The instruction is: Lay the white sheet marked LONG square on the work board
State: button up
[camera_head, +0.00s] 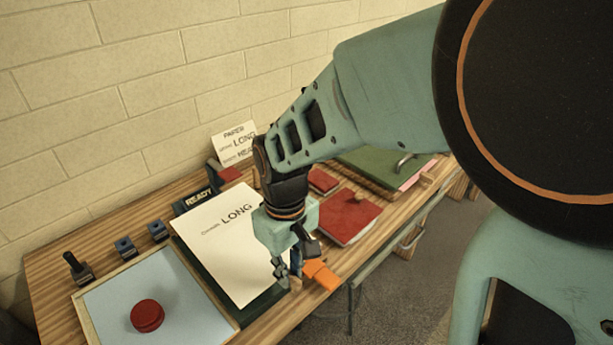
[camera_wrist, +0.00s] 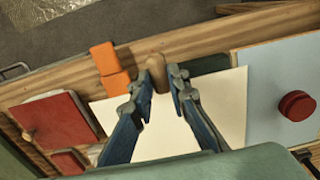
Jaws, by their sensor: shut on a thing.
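The white sheet marked LONG (camera_head: 227,240) lies over a dark green board (camera_head: 262,304), which shows along its left and front edges. The sheet also shows in the wrist view (camera_wrist: 227,112), with the board's green edge (camera_wrist: 206,64) beyond it. My gripper (camera_head: 292,276) is at the sheet's front right side. In the wrist view my gripper (camera_wrist: 157,80) is shut on a tan wooden knob (camera_wrist: 154,68). I cannot tell whether the knob is joined to the sheet. My fingers hide part of the sheet.
Orange blocks (camera_wrist: 104,58) stand close beside the gripper. A blue tray (camera_head: 110,300) with a red disc (camera_head: 147,315) lies left of the board. A READY block (camera_head: 195,199) stands behind. A red pad (camera_head: 348,218) with a knob lies right.

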jog(key=shift+f+b, duration=2.25)
jog(key=shift+f, duration=1.05)
jog(key=o, duration=1.3)
jog(key=shift+o, duration=0.2)
jog(key=shift+r, duration=0.1)
jog(key=shift+r+p, duration=2.85)
jog(key=shift+r, duration=0.65)
